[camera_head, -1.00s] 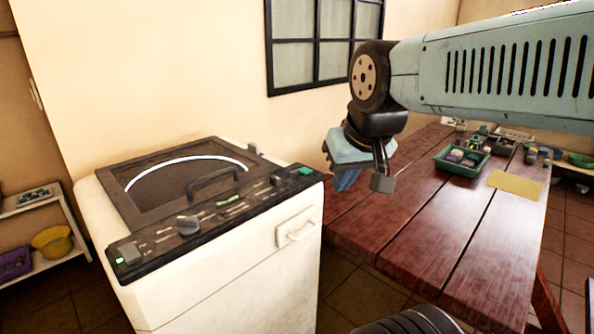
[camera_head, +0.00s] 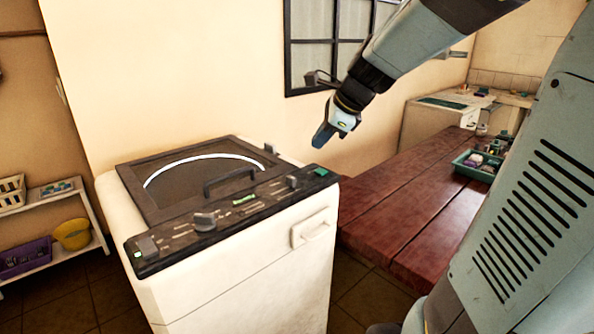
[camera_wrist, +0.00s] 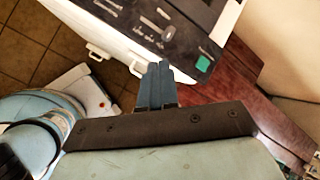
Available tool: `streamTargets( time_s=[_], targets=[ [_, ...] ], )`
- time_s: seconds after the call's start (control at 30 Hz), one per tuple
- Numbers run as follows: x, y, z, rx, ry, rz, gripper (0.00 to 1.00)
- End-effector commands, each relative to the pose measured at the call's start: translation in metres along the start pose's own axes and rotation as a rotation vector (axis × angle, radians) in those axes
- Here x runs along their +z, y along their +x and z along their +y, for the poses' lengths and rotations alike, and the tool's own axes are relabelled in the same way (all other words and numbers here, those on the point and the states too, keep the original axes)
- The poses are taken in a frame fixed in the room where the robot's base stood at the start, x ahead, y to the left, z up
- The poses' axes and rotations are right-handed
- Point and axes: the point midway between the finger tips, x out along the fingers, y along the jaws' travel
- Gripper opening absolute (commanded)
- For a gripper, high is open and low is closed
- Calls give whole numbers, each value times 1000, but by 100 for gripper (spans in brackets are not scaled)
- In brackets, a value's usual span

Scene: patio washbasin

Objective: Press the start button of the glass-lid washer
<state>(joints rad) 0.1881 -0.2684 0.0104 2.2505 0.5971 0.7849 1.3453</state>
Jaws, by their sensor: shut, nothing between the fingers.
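The glass-lid washer (camera_head: 235,262) is white, with a dark-framed lid (camera_head: 195,178) on top and a black control panel along its front edge. A green square button (camera_head: 321,172) sits at the panel's right end; it also shows in the wrist view (camera_wrist: 203,63). A lighter green lit piece (camera_head: 147,246) is at the panel's left end. I cannot read which is the start button. My gripper (camera_head: 322,136) is shut and empty, in the air above and behind the panel's right end. In the wrist view my shut blue fingers (camera_wrist: 157,72) appear left of the green button, apart from it.
A red-brown wooden table (camera_head: 390,205) stands right of the washer, with a green tray (camera_head: 478,165) of small items on it. A barred window (camera_head: 335,45) is on the wall behind. A shelf with a yellow bowl (camera_head: 72,234) and purple bin (camera_head: 25,257) is at the left.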

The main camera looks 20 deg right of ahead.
Motion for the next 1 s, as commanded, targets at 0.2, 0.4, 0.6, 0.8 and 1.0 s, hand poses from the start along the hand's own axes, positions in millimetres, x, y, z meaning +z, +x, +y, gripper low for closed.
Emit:
streamTargets(
  time_s=[0.2, 0.4, 0.6, 0.8, 1.0],
  targets=[
    [-10, 28, -47, -9, 473, -62, 0],
    [-25, 53, -90, -10, 909, -123, 0],
    [-42, 74, -123, -3, 1264, -175, 0],
    [-52, 84, -139, 3, 1446, -204, 0],
    [-53, 85, -142, 4, 1479, -210, 0]
  ],
)
